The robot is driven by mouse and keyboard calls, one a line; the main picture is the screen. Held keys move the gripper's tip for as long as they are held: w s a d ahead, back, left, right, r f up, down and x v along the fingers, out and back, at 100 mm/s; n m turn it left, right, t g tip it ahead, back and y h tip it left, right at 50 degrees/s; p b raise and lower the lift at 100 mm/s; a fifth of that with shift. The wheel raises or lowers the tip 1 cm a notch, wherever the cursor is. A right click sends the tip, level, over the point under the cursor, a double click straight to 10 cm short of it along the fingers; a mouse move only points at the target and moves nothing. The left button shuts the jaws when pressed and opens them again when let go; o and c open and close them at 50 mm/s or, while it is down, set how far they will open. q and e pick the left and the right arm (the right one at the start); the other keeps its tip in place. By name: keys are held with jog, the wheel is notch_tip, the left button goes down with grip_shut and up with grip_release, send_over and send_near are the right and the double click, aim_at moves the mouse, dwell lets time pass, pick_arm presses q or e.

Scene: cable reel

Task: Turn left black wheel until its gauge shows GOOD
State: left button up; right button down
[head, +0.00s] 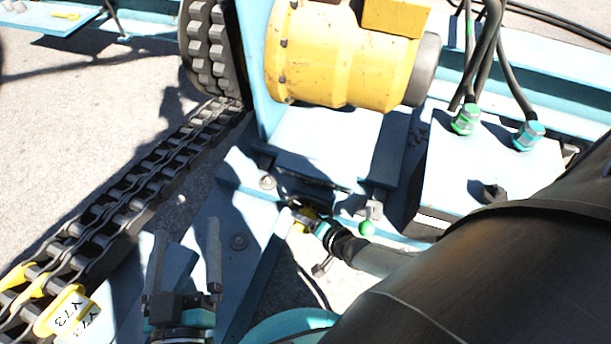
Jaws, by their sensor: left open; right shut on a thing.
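I cannot make out a black wheel or a gauge with a readable face in the head view. My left gripper (186,235) is open, its two dark fingers apart over the light-blue frame at the lower left, with nothing between them. My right gripper (298,210) is near the middle, below the yellow motor, at the edge of the blue frame. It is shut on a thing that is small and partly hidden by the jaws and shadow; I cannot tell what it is. A yellow part (301,226) shows beside its fingers.
A yellow motor (335,60) stands on the blue frame. A heavy chain (130,190) runs to the lower left, with yellow tags (68,308) on it. A blue block with a green fitting (464,122), a teal fitting (528,135) and black hoses is at right. My dark arm covers the lower right.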

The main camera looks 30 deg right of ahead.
jog(key=shift+a+f, duration=0.1)
jog(key=shift+a, duration=0.05)
jog(key=shift+t+y, duration=0.4)
jog(key=shift+t, duration=0.2)
jog(key=shift+m, duration=0.3)
jog(key=shift+c, duration=0.2)
grip_release()
jog(key=shift+s, duration=0.1)
